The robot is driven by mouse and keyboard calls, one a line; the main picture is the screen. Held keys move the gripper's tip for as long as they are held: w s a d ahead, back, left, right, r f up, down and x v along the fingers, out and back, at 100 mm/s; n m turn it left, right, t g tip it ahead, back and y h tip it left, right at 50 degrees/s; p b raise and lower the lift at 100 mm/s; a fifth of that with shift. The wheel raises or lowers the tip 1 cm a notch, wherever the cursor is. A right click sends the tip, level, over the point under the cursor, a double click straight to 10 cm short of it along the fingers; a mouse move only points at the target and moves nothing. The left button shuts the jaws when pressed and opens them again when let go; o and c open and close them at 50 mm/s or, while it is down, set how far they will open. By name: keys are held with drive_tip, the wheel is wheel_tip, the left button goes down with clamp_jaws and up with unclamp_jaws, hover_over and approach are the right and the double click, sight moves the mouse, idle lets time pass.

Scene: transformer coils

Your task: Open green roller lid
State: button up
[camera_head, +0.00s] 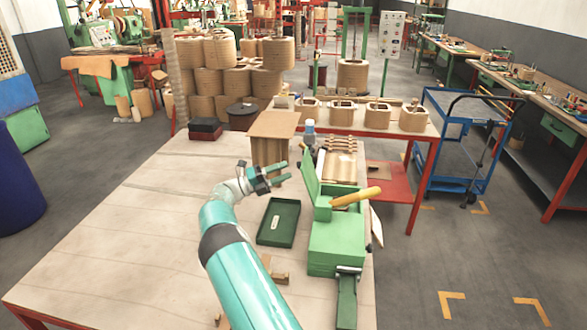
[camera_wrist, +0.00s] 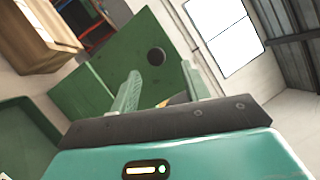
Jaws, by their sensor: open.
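A green roller machine (camera_head: 337,240) stands near the table's right edge, with a yellow cylindrical handle or roller (camera_head: 356,196) on top. Its flat green lid panel (camera_head: 311,181) stands raised and tilted at the machine's far left side. In the wrist view, a large green panel (camera_wrist: 112,62) with a dark round spot (camera_wrist: 156,57) lies beyond my fingers; it looks like this lid. My gripper (camera_head: 285,172) is open and empty, just left of the lid in the head view. In the wrist view its two green fingers (camera_wrist: 162,82) are spread, and contact cannot be told.
A dark green tray (camera_head: 278,222) lies left of the machine. A cardboard-coloured block (camera_head: 272,126), a bottle (camera_head: 310,130) and a slatted wooden coil piece (camera_head: 339,160) stand behind. The wooden table (camera_head: 120,220) is clear at left.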

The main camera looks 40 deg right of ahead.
drive_tip(key=v, duration=0.8)
drive_tip(key=s+d+r+m+t+y, duration=0.2)
drive_tip(key=s+r+m+y, duration=0.4)
drive_tip(key=r, duration=0.3)
drive_tip(key=s+a+r+m+t+y, duration=0.4)
drive_tip(key=s+a+r+m, duration=0.15)
drive_tip(key=s, duration=0.25)
drive_tip(key=s+a+f+m+t+y, duration=0.1)
drive_tip(key=s+a+m+t+y, duration=0.8)
drive_tip(key=s+a, duration=1.6)
drive_tip(key=a+m, duration=0.1)
drive_tip(key=m, duration=0.5)
drive_tip(key=shift+s+a, duration=0.2)
drive_tip(key=shift+a, duration=0.15)
